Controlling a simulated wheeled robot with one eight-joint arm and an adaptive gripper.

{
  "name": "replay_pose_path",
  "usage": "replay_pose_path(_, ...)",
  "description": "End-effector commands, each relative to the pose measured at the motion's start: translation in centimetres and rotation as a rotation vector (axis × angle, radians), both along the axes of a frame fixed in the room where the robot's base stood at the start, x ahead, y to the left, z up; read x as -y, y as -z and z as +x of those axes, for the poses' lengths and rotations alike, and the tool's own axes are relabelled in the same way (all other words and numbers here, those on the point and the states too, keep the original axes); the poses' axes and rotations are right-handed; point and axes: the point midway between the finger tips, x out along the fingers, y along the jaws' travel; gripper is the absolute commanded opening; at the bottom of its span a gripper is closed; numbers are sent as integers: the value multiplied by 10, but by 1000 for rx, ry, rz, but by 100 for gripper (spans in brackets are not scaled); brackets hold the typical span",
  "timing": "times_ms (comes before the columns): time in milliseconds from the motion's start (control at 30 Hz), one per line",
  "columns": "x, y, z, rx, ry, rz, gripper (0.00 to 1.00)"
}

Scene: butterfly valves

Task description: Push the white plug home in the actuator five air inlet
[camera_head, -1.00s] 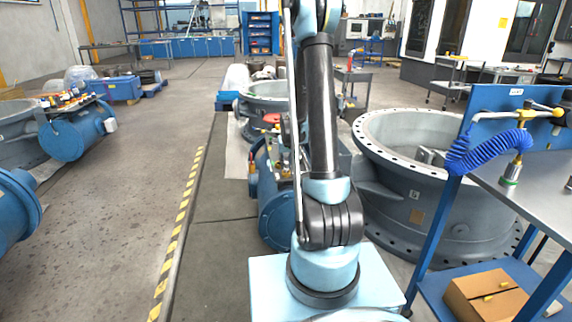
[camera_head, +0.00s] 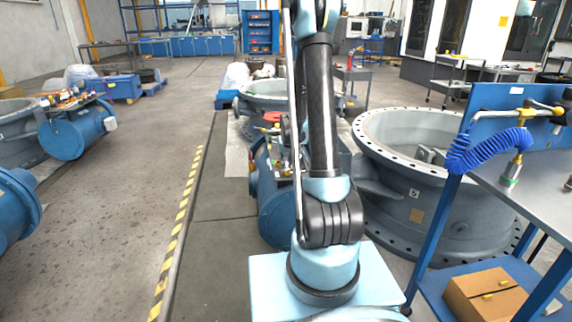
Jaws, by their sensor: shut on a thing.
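My gripper is not in view; my arm rises through the middle of the picture and its upper part leaves at the top edge. A blue cylindrical actuator (camera_head: 276,210) lies behind my arm, beside the large grey valve, and is partly hidden by the arm. A red part (camera_head: 271,117) and small brass-coloured fittings show near its upper side. I cannot tell from this view whether it is actuator five. Its air inlet cannot be made out, and I do not see the white plug.
A large grey valve ring (camera_head: 440,190) stands right of my arm. A blue-framed bench (camera_head: 530,185) with a coiled blue hose (camera_head: 487,152) is at the right, a cardboard box (camera_head: 487,296) on its lower shelf. Open floor (camera_head: 120,230) lies left of the yellow-black stripe (camera_head: 178,235).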

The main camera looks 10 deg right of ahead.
Motion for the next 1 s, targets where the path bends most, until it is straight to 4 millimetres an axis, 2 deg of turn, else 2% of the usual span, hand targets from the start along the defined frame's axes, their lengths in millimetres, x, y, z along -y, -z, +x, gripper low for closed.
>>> replay_pose_path(867,0,7,0,0,0,0,9)
replay_pose_path(900,0,7,0,0,0,0,30)
replay_pose_path(967,0,7,0,0,0,0,44)
replay_pose_path(1000,0,7,0,0,0,0,44)
